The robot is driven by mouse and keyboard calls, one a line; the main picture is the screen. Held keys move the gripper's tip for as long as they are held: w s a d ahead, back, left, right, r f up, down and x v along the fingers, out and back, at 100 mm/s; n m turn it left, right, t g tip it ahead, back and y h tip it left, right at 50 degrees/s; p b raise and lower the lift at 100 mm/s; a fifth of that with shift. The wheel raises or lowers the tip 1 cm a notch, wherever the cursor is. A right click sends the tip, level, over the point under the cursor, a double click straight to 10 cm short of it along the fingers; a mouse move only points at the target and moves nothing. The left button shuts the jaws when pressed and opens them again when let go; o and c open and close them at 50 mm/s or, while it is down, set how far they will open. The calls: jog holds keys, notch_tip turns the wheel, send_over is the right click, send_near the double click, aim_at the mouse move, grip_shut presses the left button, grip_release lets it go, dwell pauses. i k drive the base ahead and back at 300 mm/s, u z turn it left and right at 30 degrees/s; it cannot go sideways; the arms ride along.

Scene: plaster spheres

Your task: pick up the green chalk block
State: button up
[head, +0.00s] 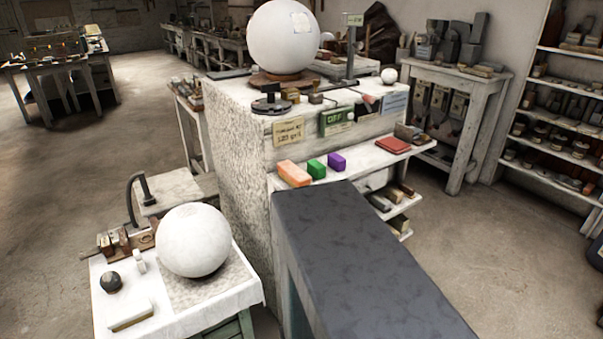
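The green chalk block (316,169) is a small upright-sided block on a white ledge (350,166) on the front of the plaster-covered plinth. It sits between a larger orange block (294,173) on its left and a purple block (336,162) on its right. The three are close together in a row, and the green block's top and front are visible. My gripper is not in view, and nothing is seen touching the green block.
A long dark flat-topped shape (360,260) reaches up to the ledge from the front; I cannot tell whether it is mine. A red item (393,145) lies farther right on the ledge. A white sphere (193,240) rests on a cloth-covered table at front left. Floor is open on the right.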

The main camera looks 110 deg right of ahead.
aim_at(315, 168)
jog(key=u, duration=0.85)
jog(key=k, duration=0.1)
jog(key=z, duration=3.35)
jog(key=k, duration=0.6)
jog(key=u, duration=0.3)
jog(key=i, duration=0.1)
jog(key=z, duration=0.2)
